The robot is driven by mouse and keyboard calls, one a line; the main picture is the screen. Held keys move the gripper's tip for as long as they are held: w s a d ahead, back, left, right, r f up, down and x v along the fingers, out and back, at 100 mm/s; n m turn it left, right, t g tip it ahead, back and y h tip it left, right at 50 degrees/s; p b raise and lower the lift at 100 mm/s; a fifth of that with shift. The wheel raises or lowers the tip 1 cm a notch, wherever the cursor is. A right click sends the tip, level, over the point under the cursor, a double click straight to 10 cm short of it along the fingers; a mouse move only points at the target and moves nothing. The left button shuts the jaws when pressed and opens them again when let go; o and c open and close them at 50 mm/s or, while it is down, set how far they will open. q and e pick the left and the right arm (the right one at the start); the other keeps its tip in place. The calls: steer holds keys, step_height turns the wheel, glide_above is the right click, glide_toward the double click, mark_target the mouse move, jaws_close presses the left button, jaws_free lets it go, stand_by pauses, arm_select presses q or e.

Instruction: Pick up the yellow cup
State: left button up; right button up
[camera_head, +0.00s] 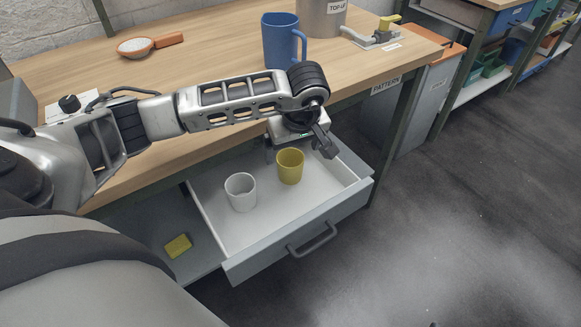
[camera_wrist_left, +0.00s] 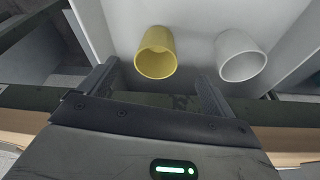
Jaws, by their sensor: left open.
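The yellow cup (camera_head: 290,168) stands upright in the open drawer (camera_head: 262,233), towards its back right. In the left wrist view the yellow cup (camera_wrist_left: 156,54) shows its open rim, ahead of the fingers and roughly between their lines. My left gripper (camera_head: 298,148) is open and empty above and just behind the cup, pointing down. Its fingers also show in the left wrist view (camera_wrist_left: 156,84), spread wide, with no clear contact with the cup. My right gripper is not in view.
A white cup (camera_head: 241,194) stands in the drawer left of the yellow cup. The workbench top (camera_head: 215,60) overhangs the drawer's back. A yellow sponge (camera_head: 178,245) lies on the shelf below.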

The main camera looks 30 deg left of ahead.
mark_target(290, 162)
arm_select(q)
steer(key=x, duration=0.8)
steer(key=shift+w+a, duration=0.1)
steer(key=shift+w, duration=0.25)
steer(key=c, duration=1.1)
